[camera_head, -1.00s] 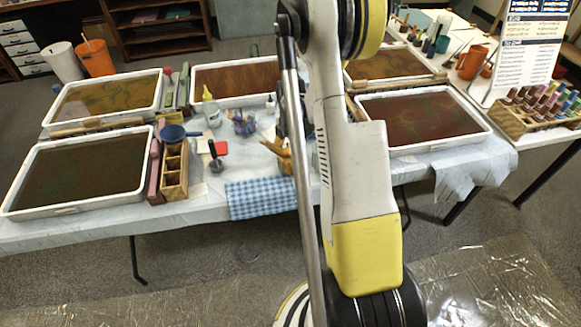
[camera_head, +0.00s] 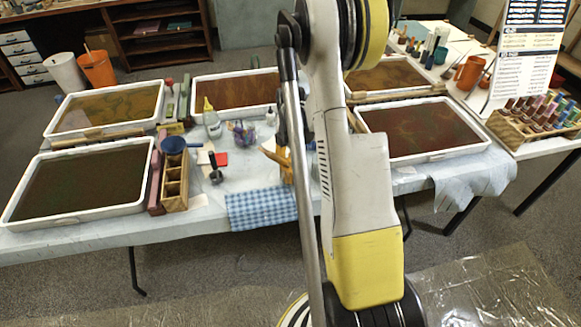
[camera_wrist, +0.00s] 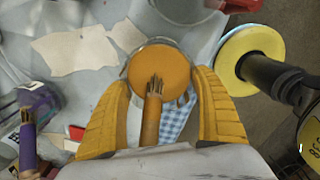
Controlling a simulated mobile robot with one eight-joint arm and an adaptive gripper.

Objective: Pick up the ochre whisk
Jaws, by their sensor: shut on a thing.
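In the wrist view the ochre whisk (camera_wrist: 152,118) stands between the two yellow fingers of my gripper (camera_wrist: 170,115), its brown-ochre handle toward the wrist and its dark bristle tips pointing up the picture. My gripper is shut on it; the contact on the handle is partly hidden by the pale wrist housing. A glass jar with an ochre round face (camera_wrist: 168,75) lies beyond the bristles.
A purple-handled whisk (camera_wrist: 28,145) stands at the wrist view's left, near a purple-marked jar (camera_wrist: 40,100). A blue checked cloth (camera_head: 262,208) hangs over the table's front edge. White-rimmed trays (camera_head: 148,190) flank the middle.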

